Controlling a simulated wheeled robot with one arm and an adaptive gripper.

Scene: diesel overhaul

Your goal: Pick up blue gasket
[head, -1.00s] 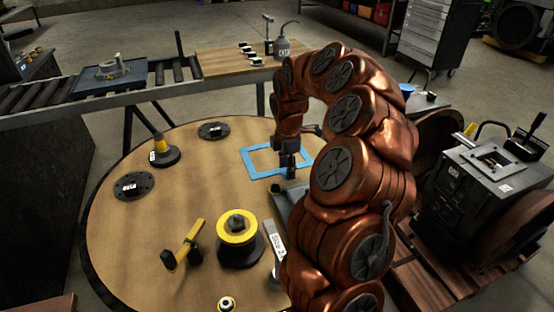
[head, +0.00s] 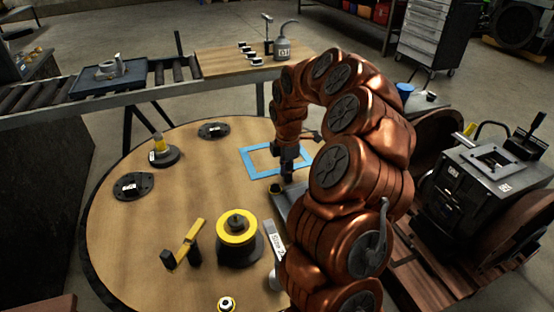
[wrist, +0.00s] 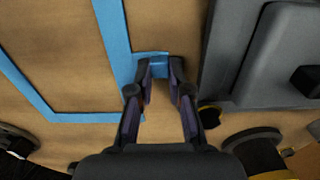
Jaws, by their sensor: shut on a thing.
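The blue gasket (head: 247,162) is a flat rectangular frame lying on the round wooden table (head: 190,215), towards its far right side. In the wrist view the gasket (wrist: 116,42) shows as blue strips with a small tab on its right side. My gripper (head: 288,175) points down at the gasket's right part and hides some of it. In the wrist view my gripper (wrist: 160,75) has its two fingertips on either side of the tab, closed on it. The gasket appears flat on the table, with no clear gap beneath it.
A grey tray (wrist: 245,55) lies close to the right of my fingers. A yellow-topped spool (head: 237,228), a yellow crank (head: 185,245) and dark discs (head: 213,130) stand on the table. A roller conveyor (head: 180,77) runs behind.

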